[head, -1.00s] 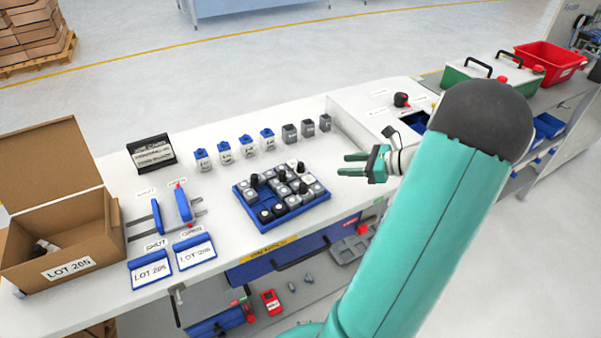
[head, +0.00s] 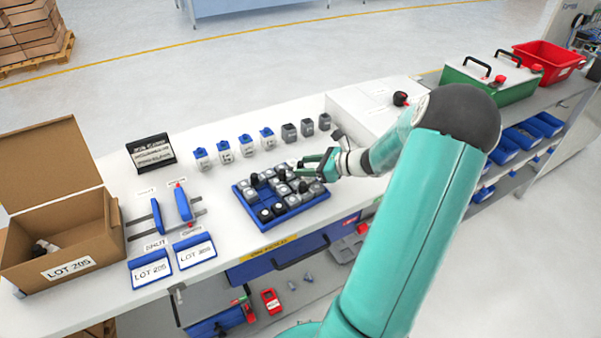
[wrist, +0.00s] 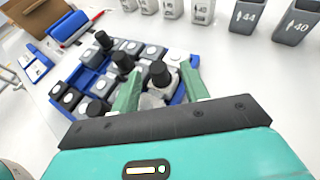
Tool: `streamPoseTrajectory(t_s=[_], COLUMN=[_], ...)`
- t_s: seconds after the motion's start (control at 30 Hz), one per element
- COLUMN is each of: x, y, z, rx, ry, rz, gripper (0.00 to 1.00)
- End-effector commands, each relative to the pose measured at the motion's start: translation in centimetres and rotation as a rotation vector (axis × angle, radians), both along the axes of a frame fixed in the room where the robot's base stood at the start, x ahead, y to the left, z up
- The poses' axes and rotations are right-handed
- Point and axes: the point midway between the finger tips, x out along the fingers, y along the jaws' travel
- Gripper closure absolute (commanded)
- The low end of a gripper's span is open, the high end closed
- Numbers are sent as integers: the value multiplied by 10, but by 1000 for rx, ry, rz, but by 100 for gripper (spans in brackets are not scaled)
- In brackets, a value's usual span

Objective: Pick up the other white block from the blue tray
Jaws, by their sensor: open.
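The blue tray (head: 246,211) sits on the white bench and holds several blocks in grey, white and black, some with black knobs. In the wrist view the tray (wrist: 57,104) fills the left and middle. A white-looking block (wrist: 177,57) shows near its far right corner, just past my fingertips. My gripper (head: 304,164) is over the tray's right back part. In the wrist view my gripper (wrist: 162,71) is open, its green fingers on either side of a black-knobbed block (wrist: 159,75). Whether they touch anything, I cannot tell. My gripper hides part of the tray in the head view.
Blue-topped white containers (head: 224,150) and dark grey bins (head: 306,128) stand in a row behind the tray. A cardboard box (head: 62,262) and blue-framed LOT cards (head: 150,269) are at left. A raised white unit (head: 370,105) stands at back right.

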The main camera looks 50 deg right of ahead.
Motion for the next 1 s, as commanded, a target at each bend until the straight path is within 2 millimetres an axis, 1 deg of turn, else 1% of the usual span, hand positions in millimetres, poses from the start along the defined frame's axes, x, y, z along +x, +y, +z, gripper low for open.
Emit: streamPoseTrajectory(t_s=[0.2, 0.27, 0.3, 0.43, 0.77, 1.0], x=[1, 1, 1, 1, 1, 5], y=[1, 0, 0, 0, 0, 2], z=[0, 0, 0, 0, 1, 12], rx=[-1, 0, 0, 0, -1, -2], ry=[0, 0, 0, 0, 0, -1], rz=[0, 0, 0, 0, 0, 3], gripper=[55, 67, 75, 100, 100, 100])
